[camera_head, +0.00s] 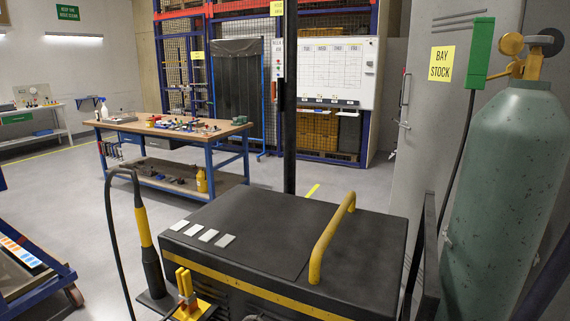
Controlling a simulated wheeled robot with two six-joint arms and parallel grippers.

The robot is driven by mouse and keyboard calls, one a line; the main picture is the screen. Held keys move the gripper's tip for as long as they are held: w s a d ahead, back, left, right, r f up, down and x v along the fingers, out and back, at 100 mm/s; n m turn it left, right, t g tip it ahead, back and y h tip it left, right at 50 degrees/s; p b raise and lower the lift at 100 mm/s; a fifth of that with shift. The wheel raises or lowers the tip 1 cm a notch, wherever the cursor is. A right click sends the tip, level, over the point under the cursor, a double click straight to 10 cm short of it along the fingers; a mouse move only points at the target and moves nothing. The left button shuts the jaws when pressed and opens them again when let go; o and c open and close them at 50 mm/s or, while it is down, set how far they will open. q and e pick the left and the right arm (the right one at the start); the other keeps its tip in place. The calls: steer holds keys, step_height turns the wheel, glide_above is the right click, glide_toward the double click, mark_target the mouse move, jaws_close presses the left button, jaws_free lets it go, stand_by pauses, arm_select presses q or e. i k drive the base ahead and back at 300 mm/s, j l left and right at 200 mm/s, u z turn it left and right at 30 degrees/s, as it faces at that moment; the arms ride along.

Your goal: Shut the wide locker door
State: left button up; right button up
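A tall grey locker panel (425,130) stands at the right in the head view, with vent slots near its top and a yellow "BAY STOCK" sign (441,63). It looks like the wide locker door. A handle (403,124) shows at its left edge. Its lower part is hidden behind the black machine and its right part behind the gas cylinder. I cannot tell how far the door stands open, and the locker's inside does not show. Neither of my grippers is in view.
A black machine (250,240) with a yellow handle (328,240) fills the front. A green gas cylinder (510,190) stands close before the locker. A dark post (290,120) rises behind the machine. A workbench (170,135) stands farther back; floor (370,190) is clear between.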

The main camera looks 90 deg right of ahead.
mark_target(435, 102)
steer(key=z, duration=3.6)
steer(key=j+u, duration=0.55)
steer(key=u, duration=0.15)
steer(key=j+u, duration=0.35)
steer(key=i+j+u, duration=0.9)
steer(key=j, duration=0.15)
steer(key=i+j+u, duration=0.3)
steer(key=i+u, duration=0.15)
steer(key=i+z, duration=0.3)
steer(key=i, duration=0.25)
steer(key=i+j+z, duration=0.15)
steer(key=i+z, duration=0.2)
steer(key=i, duration=0.15)
steer(key=i+j+z, duration=0.3)
steer(key=i, duration=0.2)
steer(key=i+l+z, duration=0.25)
steer(key=i+z, duration=0.75)
steer(key=i+j+z, duration=0.1)
steer(key=i+z, duration=0.55)
steer(key=i, duration=0.7)
steer(key=i+j+z, duration=0.15)
steer(key=i, duration=0.7)
